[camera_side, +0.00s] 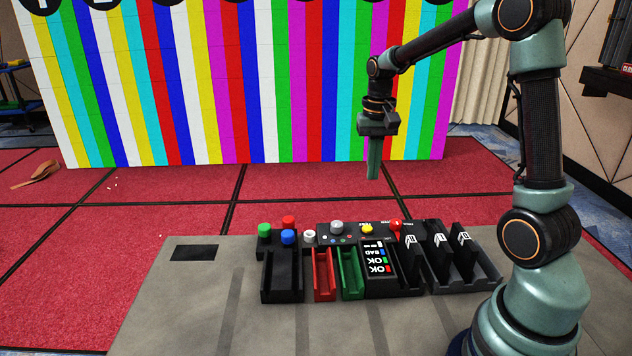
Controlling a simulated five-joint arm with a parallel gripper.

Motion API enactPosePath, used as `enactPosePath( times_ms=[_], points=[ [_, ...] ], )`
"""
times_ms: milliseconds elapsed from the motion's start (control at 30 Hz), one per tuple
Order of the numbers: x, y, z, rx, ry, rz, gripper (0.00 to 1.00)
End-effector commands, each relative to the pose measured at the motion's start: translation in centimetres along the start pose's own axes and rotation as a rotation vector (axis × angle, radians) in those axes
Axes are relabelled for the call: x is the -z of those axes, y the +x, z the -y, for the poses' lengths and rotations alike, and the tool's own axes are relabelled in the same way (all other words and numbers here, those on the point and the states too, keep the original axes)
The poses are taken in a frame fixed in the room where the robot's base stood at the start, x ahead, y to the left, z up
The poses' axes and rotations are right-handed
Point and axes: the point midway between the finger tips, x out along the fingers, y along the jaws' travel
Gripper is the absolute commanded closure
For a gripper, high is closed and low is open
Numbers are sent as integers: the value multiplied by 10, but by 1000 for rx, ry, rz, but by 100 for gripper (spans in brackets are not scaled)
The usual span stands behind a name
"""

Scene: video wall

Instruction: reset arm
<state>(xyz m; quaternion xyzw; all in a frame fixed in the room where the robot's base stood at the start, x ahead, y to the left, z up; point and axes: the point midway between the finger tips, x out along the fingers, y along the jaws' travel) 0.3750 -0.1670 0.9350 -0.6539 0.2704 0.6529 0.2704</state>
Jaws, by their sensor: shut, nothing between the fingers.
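My gripper (373,174) hangs from my arm, pointing straight down, at the right of the picture. Its fingers are together and hold nothing. It is in the air, above and behind the dark control panel (345,232), and touches nothing. Behind it in the picture is the striped video wall (240,90).
The grey table (200,310) carries a black tray (283,290), a red tray (324,280), a green tray (349,278), labelled blocks (378,258) and black slots at right. The table's left part is mostly clear.

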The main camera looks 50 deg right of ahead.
Motion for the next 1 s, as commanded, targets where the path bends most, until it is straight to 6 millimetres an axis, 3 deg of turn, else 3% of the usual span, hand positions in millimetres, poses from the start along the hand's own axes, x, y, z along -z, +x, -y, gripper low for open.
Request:
enactPosePath(
  times_ms=[433,567,800,1000],
  points=[
    [0,0,0,1,-2,-2,100],
    [-9,-9,7,10,-42,-26,100],
    [-60,-45,33,62,-257,-155,100],
    [-110,-63,46,112,-461,-274,100]
  ],
)
